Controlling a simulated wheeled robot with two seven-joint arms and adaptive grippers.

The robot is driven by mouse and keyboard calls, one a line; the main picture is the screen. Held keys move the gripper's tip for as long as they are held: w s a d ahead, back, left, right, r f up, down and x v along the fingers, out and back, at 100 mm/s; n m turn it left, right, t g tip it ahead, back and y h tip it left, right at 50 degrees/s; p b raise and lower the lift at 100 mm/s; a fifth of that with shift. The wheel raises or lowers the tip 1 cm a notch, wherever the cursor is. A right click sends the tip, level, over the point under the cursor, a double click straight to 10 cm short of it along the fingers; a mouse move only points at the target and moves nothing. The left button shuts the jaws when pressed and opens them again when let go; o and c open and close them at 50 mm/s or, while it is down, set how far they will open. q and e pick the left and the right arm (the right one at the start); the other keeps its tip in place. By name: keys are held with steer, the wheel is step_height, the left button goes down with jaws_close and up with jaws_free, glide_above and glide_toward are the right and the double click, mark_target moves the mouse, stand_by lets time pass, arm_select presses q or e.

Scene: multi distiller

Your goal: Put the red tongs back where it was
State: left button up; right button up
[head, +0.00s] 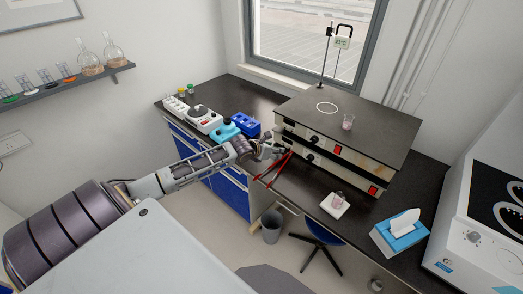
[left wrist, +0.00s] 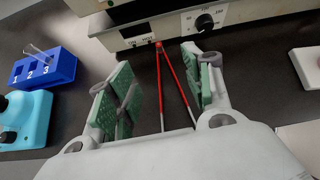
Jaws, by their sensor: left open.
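The red tongs (head: 273,174) are two thin red legs spread in a narrow V in front of the heating unit, near the bench edge. In the left wrist view the tongs (left wrist: 162,84) show between my finger pads, joined end toward the unit. I cannot tell whether they rest on the bench top. My left gripper (head: 281,151) is at the front left of the unit, beside the tongs' far end. In the left wrist view its green-padded fingers (left wrist: 160,88) are wide apart, with clear gaps to the tongs. My right gripper is not in view.
The heating unit (head: 400,128) with knobs stands close beyond the gripper, with a beaker (head: 348,122) on top. A blue numbered rack (left wrist: 42,68) and teal device (left wrist: 24,118) are to the left. A white pad (head: 327,207) with a beaker and a tissue box (head: 402,238) are right.

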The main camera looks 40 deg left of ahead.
arm_select(q)
steer(key=v, duration=0.9)
stand_by(0.8)
stand_by(0.8)
